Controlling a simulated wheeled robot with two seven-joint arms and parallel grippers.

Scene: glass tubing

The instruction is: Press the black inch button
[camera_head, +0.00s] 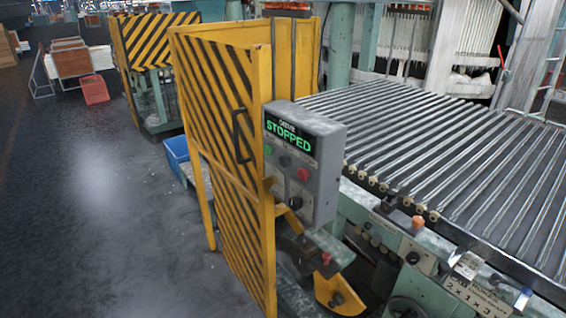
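A grey control box (325,178) is mounted beside the yellow and black striped guard door, near the middle of the view. Its display (289,137) reads "STOPPED" in green letters. Below the display are several small round buttons, among them a dark one (284,161) and a red one (303,174). Lower down is a larger black control (295,203). The labels are too small to read, so I cannot tell which black control is the inch button. Neither of my grippers is in view.
The striped guard door (225,120) with a black handle stands left of the box. A roller bed (440,150) fills the right side. Another small panel (395,240) sits low on the machine. The dark floor (100,220) at left is largely clear; a blue bin (178,155) stands behind the door.

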